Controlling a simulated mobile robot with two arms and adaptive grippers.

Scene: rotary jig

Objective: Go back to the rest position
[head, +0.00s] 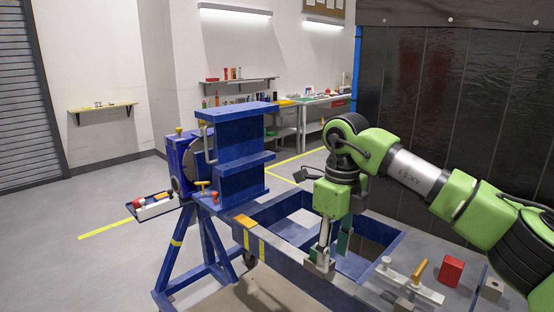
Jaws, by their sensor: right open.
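My green right arm reaches in from the right edge. Its right gripper (331,252) points down over the near rail of the blue jig frame (280,262). The fingers are apart, and I see nothing held between them. The fingertips are close to the rail, but I cannot tell whether they touch it. The blue rotary fixture (240,150) stands upright at the left end of the frame, left of the gripper. My left gripper is not in view.
A steel bar with a yellow-handled clamp (418,272), a red block (451,271) and a small grey block (491,289) sit on the frame's right end, below my arm. A tray (155,207) hangs at left. A dark curtain (460,110) stands behind. Floor at left is clear.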

